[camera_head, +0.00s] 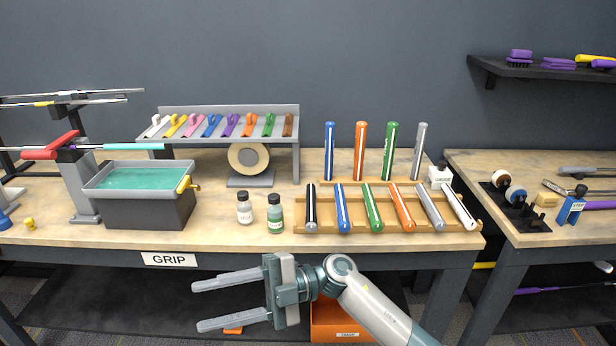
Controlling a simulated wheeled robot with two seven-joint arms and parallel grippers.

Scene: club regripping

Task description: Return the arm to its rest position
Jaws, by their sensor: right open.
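My right gripper (228,304) is open and empty. Its two fingers point left, in front of the workbench's front edge and below the top. My right arm (375,305) comes in from the bottom right. My left gripper is not in view. A club with a teal grip (134,147) lies across a grey stand with a red clamp (50,146) at the left of the bench.
The workbench (260,229) carries a tray of teal liquid (140,210), two bottles (275,213), a tape roll (248,158), a rack of coloured clips (220,120) and several coloured grips in a wooden holder (330,229). An orange bin (342,322) is below. A second table (560,230) stands right.

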